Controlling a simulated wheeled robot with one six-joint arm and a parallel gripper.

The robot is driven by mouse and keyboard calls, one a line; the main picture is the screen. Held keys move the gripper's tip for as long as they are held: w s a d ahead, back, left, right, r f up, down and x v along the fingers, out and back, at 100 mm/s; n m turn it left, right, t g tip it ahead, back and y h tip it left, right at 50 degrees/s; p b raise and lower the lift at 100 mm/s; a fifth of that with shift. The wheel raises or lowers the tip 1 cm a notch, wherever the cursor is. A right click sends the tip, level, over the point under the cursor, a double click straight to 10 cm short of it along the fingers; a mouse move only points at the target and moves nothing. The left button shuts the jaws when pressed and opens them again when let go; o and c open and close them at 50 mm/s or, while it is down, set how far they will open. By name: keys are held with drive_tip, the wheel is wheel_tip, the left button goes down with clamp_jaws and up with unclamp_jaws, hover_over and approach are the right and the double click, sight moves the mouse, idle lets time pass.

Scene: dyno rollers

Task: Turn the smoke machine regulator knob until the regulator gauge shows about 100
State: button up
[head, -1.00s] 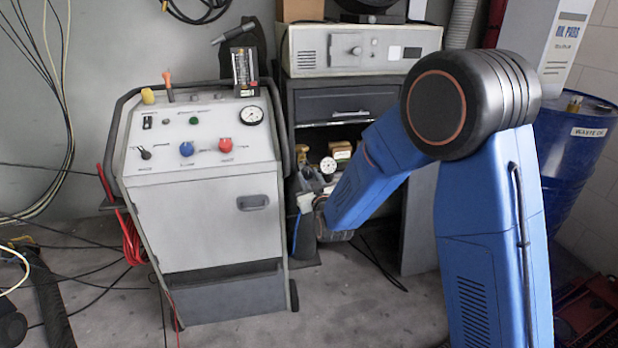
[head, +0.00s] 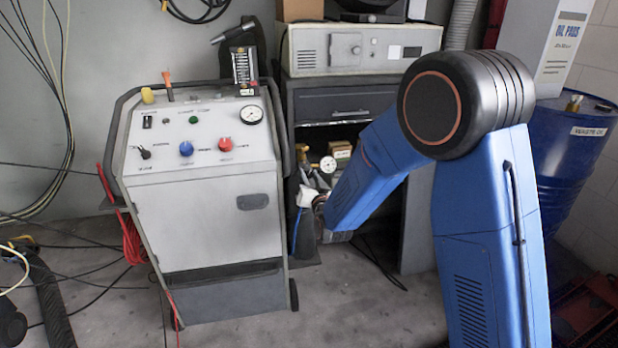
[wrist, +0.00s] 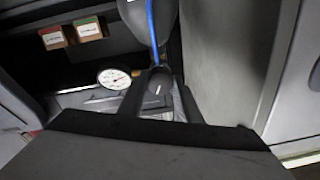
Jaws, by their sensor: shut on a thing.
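The regulator gauge (wrist: 114,79) is a small white dial with a dark rim, left of my fingers in the wrist view. It also shows in the head view (head: 328,164), but its reading is too small to tell. The dark regulator knob (wrist: 157,86) has a pale mark on its face and sits between my fingertips. My gripper (wrist: 158,92) is shut on it. In the head view my gripper (head: 307,196) is low beside the grey cabinet, and the knob cannot be made out there.
A grey wheeled machine (head: 205,220) with red and blue knobs stands just left of my gripper. A dark cabinet with an open shelf (head: 340,103) is behind it. A blue hose (wrist: 152,30) runs above the knob. Cables lie on the floor.

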drive_tip(key=m, duration=0.4)
drive_tip(key=shift+m, duration=0.4)
drive_tip(key=m, duration=0.3)
drive_tip(key=shift+m, duration=0.4)
drive_tip(key=m, duration=0.4)
drive_tip(key=shift+m+h, duration=0.3)
drive_tip(key=shift+m, duration=0.1)
drive_tip(key=m, duration=0.3)
drive_tip(key=shift+a+f+m, duration=0.1)
drive_tip(key=shift+m, duration=0.3)
drive_tip(key=m, duration=0.4)
drive_tip(key=shift+m+h, duration=0.3)
drive_tip(key=m, duration=0.3)
drive_tip(key=shift+m, duration=0.4)
drive_tip(key=m, duration=0.3)
drive_tip(key=shift+m, duration=2.2)
